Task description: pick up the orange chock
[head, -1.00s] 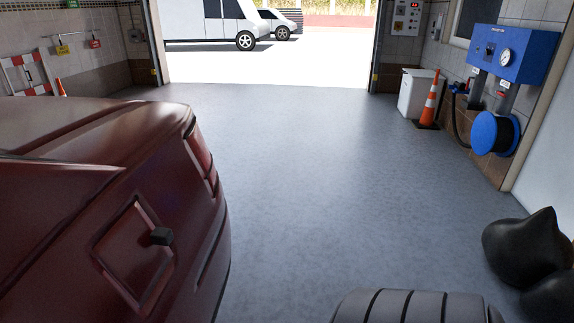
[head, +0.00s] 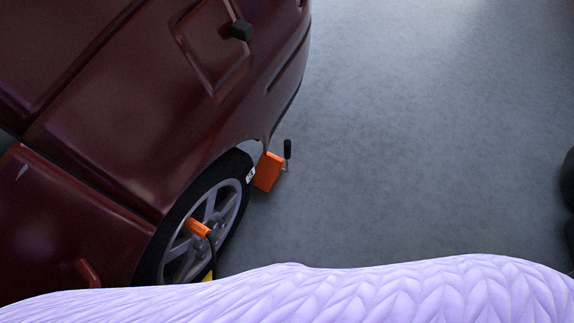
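The orange chock (head: 268,172) is on the grey floor against the tread of the car's wheel (head: 212,212), in the head view left of the middle. A dark upright handle (head: 287,150) stands at its right side. Part of the chock's left side is hidden by the tyre and car body. Neither of my grippers shows in the head view.
A dark red car (head: 120,110) fills the left side. Another orange object (head: 198,228) with a dark cable is at the wheel's hub. A pale lilac quilted surface (head: 400,290) crosses the bottom.

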